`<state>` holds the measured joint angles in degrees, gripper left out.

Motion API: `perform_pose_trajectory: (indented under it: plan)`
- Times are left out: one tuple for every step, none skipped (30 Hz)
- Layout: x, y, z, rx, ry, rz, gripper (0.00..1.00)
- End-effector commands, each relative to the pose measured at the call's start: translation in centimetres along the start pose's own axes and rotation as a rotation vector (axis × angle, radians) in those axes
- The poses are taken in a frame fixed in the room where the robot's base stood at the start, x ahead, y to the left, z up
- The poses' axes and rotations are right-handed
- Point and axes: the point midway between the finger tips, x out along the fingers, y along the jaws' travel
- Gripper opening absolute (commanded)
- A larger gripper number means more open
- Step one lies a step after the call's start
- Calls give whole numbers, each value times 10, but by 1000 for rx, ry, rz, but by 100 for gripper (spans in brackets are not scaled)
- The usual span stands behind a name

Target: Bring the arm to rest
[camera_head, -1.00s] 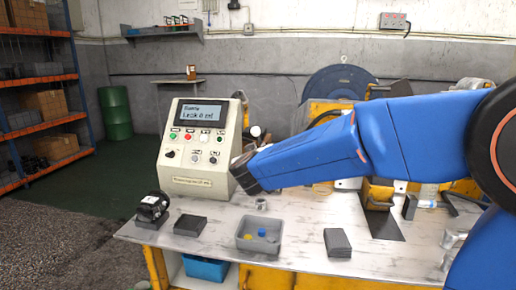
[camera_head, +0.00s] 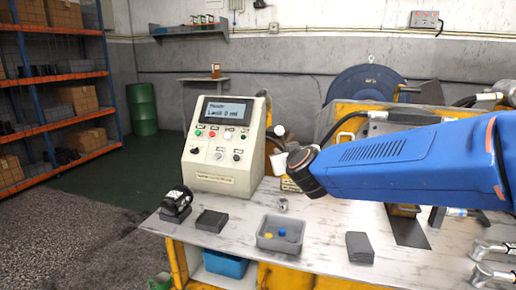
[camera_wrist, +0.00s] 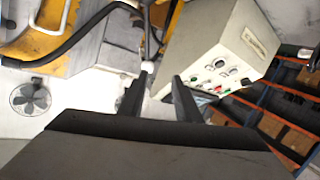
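My blue arm (camera_head: 415,162) reaches in from the right edge in the head view, above the bench. Its dark wrist end (camera_head: 306,172) is just right of the control box. The fingers of my gripper cannot be made out in the head view. In the wrist view my gripper (camera_wrist: 160,84) shows two dark fingers set apart, with nothing held between them. The beige control box (camera_head: 222,148) stands on the bench with its screen lit; it also shows in the wrist view (camera_wrist: 225,50), beyond the fingers and to the right.
The bench (camera_head: 325,222) holds a grey bin (camera_head: 281,233) with small yellow and blue items, dark blocks (camera_head: 360,247), a black round part (camera_head: 176,202) and a small metal fitting (camera_head: 283,205). Shelving (camera_head: 60,125) stands at left. Dark floor (camera_head: 125,180) between shelving and bench is open.

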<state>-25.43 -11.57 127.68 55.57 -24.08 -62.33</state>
Motion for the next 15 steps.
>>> perform_pose_trajectory:
  plan:
    - [-14, 6, 3, 18, -7, -43, 30]
    - [-23, 6, 6, 29, -17, -72, 30]
    - [-34, 7, 12, 44, -34, -109, 30]
    - [-42, 8, 17, 53, -49, -134, 30]
    - [-51, 8, 23, 61, -67, -159, 30]
    - [-64, 10, 31, 72, -93, -189, 30]
    - [-73, 10, 38, 80, -116, -209, 30]
    - [-83, 12, 46, 87, -141, -228, 30]
    - [-97, 13, 57, 97, -176, -250, 30]
    - [-107, 15, 66, 104, -207, -263, 30]
    - [-118, 17, 76, 111, -237, -274, 30]
    - [-132, 20, 89, 120, -280, -285, 30]
    - [-143, 22, 100, 126, -317, -292, 30]
    - [-154, 25, 110, 133, -352, -295, 30]
    - [-170, 29, 126, 143, -402, -296, 30]
